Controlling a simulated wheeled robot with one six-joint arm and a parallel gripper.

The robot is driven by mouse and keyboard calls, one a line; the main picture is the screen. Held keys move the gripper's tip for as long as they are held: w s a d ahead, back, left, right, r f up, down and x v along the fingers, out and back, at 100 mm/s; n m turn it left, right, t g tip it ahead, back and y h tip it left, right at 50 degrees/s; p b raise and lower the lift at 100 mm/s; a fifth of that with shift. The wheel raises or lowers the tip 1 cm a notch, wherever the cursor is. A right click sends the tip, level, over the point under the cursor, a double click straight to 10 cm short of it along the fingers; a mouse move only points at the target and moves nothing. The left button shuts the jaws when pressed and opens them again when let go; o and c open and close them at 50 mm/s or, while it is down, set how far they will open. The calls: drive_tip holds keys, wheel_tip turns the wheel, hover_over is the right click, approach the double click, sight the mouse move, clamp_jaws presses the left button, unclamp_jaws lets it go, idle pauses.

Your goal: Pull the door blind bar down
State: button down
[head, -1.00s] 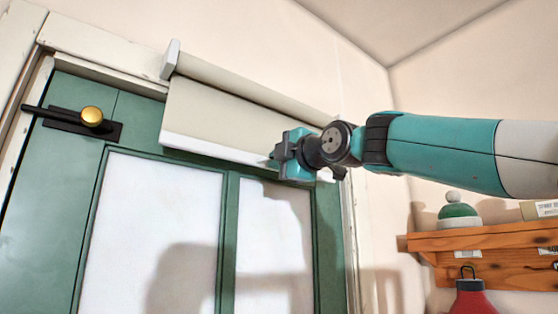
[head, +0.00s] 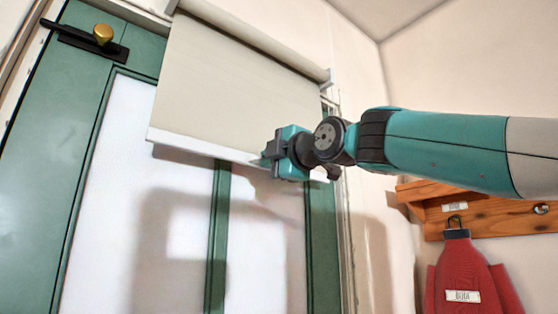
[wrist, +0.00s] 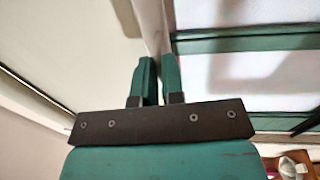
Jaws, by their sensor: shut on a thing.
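The door blind (head: 235,85) is a cream roller blind hanging over the upper part of a green door with pale glass panes. Its white bottom bar (head: 200,145) runs along the lower edge and tilts down to the right in the head view. My gripper (head: 268,155) is shut on the bar toward its right end and hides part of it. In the wrist view the two teal fingers (wrist: 158,80) close on the white bar (wrist: 150,25), with the blind cloth (wrist: 75,45) to the left.
The green door (head: 60,150) has a black handle with a brass knob (head: 103,34) at upper left. A wooden shelf rack (head: 480,215) with a hanging red garment (head: 465,275) is on the right wall. The glass below the bar is unobstructed.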

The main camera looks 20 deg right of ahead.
wheel_tip(320, 180, down, 60)
drive_tip(key=b, duration=5.3)
drive_tip(key=shift+f, duration=0.25)
drive_tip(key=shift+f, duration=0.1)
drive_tip(key=c, duration=1.7)
unclamp_jaws()
drive_tip(key=o, duration=0.4)
drive_tip(key=shift+c, duration=0.2)
drive_tip(key=shift+o, duration=0.5)
drive_tip(key=shift+s, duration=0.15)
